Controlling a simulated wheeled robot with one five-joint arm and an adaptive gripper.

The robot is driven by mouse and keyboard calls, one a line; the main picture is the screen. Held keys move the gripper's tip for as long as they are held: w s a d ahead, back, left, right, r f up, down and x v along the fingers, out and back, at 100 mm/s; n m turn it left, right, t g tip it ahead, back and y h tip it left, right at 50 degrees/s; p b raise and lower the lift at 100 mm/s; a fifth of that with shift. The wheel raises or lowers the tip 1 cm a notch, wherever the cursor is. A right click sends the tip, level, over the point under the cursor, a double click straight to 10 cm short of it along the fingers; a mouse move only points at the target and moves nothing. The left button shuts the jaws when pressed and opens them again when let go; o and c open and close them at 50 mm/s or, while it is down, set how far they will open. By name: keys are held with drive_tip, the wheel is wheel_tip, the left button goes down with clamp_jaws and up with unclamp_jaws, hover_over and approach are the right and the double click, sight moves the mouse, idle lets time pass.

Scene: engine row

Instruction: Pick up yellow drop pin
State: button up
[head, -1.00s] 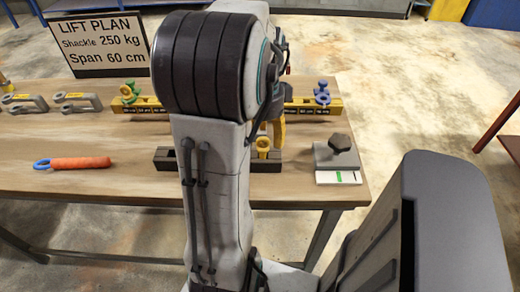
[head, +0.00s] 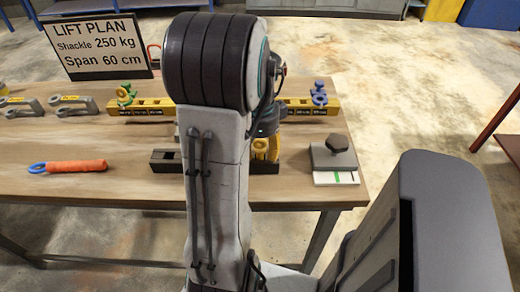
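The yellow drop pin (head: 260,147) shows its ringed head at the dark slotted block (head: 165,160) near the table's front edge. My gripper (head: 268,148) points down at the pin's head, just right of my arm. Its yellow finger is close against the yellow head, and the two are hard to tell apart. Whether the fingers touch or grip the pin cannot be seen. My arm hides the middle of the block.
A yellow ruled bar (head: 155,107) lies behind the block, with a green shackle (head: 125,95) and a blue shackle (head: 319,94). Grey shackles (head: 70,105) and an orange-handled tool (head: 75,166) lie left. A grey weight (head: 333,152) sits right. A sign (head: 97,45) stands behind.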

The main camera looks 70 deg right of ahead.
clamp_jaws()
drive_tip(key=shift+r, duration=0.1)
idle(0.4)
